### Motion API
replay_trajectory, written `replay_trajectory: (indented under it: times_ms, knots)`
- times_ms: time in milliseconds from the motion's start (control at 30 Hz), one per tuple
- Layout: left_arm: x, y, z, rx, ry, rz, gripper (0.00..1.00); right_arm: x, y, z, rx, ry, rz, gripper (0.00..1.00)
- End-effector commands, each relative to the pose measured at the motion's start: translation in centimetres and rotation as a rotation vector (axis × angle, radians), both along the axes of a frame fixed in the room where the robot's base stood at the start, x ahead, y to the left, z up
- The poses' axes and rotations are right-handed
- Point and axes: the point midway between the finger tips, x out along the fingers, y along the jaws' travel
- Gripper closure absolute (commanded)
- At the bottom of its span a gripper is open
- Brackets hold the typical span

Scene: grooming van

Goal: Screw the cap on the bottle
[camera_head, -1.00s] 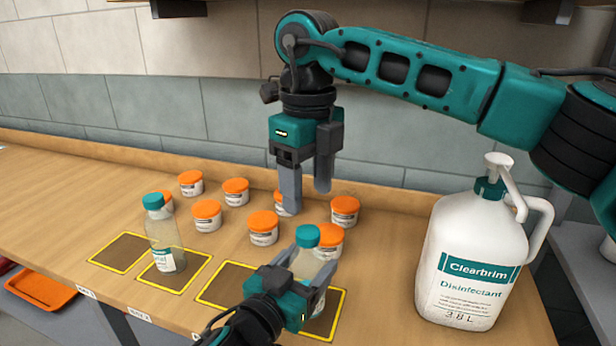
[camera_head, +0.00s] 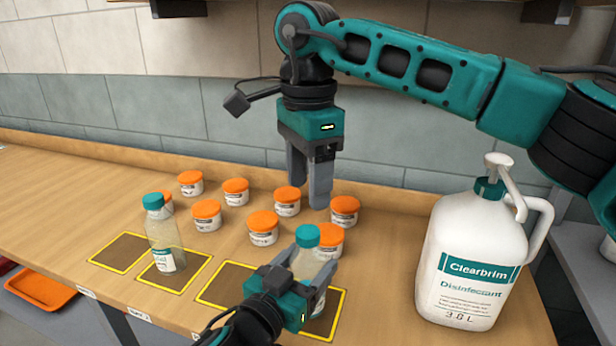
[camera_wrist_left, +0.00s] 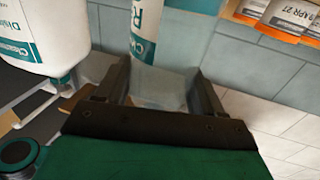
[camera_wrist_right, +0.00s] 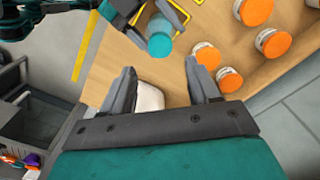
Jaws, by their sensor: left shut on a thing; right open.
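A clear bottle (camera_head: 307,262) with a teal cap (camera_head: 307,236) on its top stands upright on the right yellow-outlined mat. My left gripper (camera_head: 298,265) is shut around its body below the cap. The bottle (camera_wrist_left: 155,88) also shows between the left fingers in the left wrist view. I cannot tell how tightly the cap sits. My right gripper (camera_head: 313,188) is open and empty, pointing down above and behind the bottle. In the right wrist view the cap (camera_wrist_right: 160,43) appears just beyond the open right fingers (camera_wrist_right: 159,70).
Another teal-capped bottle (camera_head: 163,240) stands on a mat to the left. Several orange-lidded jars (camera_head: 263,227) stand behind. A large disinfectant jug (camera_head: 470,260) with a pump stands at the right. The leftmost outlined mat (camera_head: 122,252) is empty.

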Motion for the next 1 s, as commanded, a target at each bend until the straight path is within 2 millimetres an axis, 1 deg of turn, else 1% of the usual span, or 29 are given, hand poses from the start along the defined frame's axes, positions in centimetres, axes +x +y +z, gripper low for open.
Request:
replay_trajectory:
  times_ms: [167,267,367,600,700,833,1000]
  knots:
    - [0.0,0.0,-0.1,0.001,0.001,0.000,1.00,0.0,0.0,-0.1,0.000,0.000,-0.001,0.40]
    - [0.0,0.0,-0.1,0.001,0.001,0.000,1.00,0.0,0.0,-0.6,0.000,0.001,-0.002,0.40]
    - [0.0,0.0,-0.1,0.001,0.001,0.000,1.00,0.0,0.0,-1.9,0.000,0.002,-0.002,0.40]
    - [0.0,0.0,0.0,0.001,0.001,0.000,1.00,0.0,0.0,-5.6,0.000,0.002,-0.003,0.40]
    - [0.0,0.0,0.0,0.001,0.001,0.000,1.00,0.0,0.0,-6.8,0.000,0.002,-0.004,0.40]
    - [0.0,0.0,0.0,0.001,0.001,0.000,1.00,0.0,0.0,-7.8,0.000,0.001,-0.004,0.40]
    - [0.0,0.0,0.0,0.001,0.001,0.000,1.00,0.0,0.0,-8.1,0.000,0.000,-0.004,0.40]
